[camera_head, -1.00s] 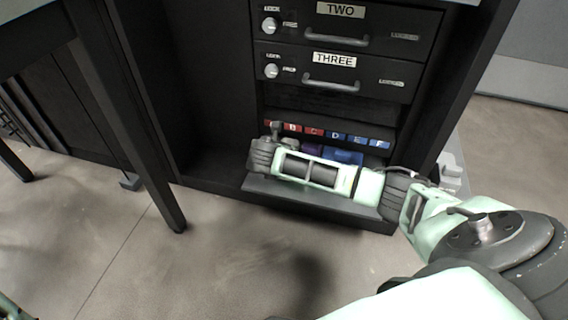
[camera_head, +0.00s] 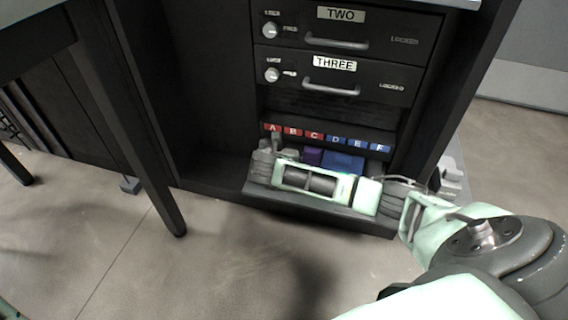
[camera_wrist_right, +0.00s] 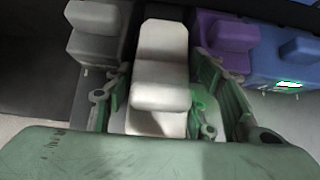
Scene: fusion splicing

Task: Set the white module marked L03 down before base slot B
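The white module (camera_wrist_right: 160,65) stands between the fingers of my right gripper (camera_wrist_right: 160,95) in the right wrist view. In the head view my right gripper (camera_head: 262,162) is low at the cabinet's bottom shelf, below the red B label (camera_head: 292,131). The gripper hides much of the white module there.
A blue module (camera_wrist_right: 285,60) stands right of the purple one; it also shows in the head view (camera_head: 343,160). Drawers TWO (camera_head: 345,30) and THREE (camera_head: 335,75) are shut above the label row. The shelf's front edge (camera_head: 330,215) lies under my right arm.

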